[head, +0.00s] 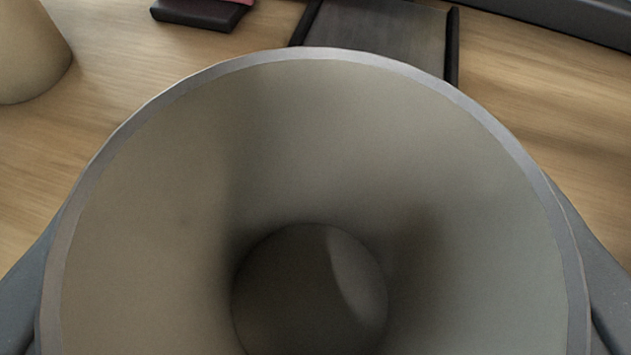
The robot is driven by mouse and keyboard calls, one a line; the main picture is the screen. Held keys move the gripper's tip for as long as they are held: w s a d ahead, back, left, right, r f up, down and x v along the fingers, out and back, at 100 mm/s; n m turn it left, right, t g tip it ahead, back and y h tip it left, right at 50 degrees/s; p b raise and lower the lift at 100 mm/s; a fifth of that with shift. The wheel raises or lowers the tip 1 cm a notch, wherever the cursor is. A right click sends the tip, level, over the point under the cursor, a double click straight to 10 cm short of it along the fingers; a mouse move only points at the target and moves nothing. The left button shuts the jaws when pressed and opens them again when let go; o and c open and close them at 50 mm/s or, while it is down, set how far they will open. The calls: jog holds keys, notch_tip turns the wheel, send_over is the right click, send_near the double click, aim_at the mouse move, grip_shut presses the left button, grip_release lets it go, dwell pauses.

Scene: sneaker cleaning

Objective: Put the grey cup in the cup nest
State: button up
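The grey cup (330,140) fills most of the head view, its wide round rim towards the camera. I look down its empty inside to a dark round bottom. My gripper (315,285) shows only as blue-grey parts at the lower left and lower right, one on each side of the cup, against its outer wall. It appears shut on the cup. The fingertips are hidden behind the cup. I cannot make out a cup nest for certain; the cup covers most of the area below it.
A wooden table (110,95) lies beyond the cup. A beige rounded object (25,50) stands at the upper left. A dark block with a reddish top (200,12) lies at the top. A dark grey panel with black side rails (380,35) lies behind the cup. A dark edge (580,15) crosses the upper right.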

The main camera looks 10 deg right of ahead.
jog(key=o, duration=1)
jog(key=shift+f, duration=0.1)
jog(key=shift+c, duration=0.2)
jog(key=shift+v, duration=0.9)
jog(key=p+v, duration=0.2)
jog(key=v, duration=0.8)
jog(key=shift+p, duration=0.35)
jog(key=shift+s+r, duration=0.15)
jog(key=shift+r, duration=0.05)
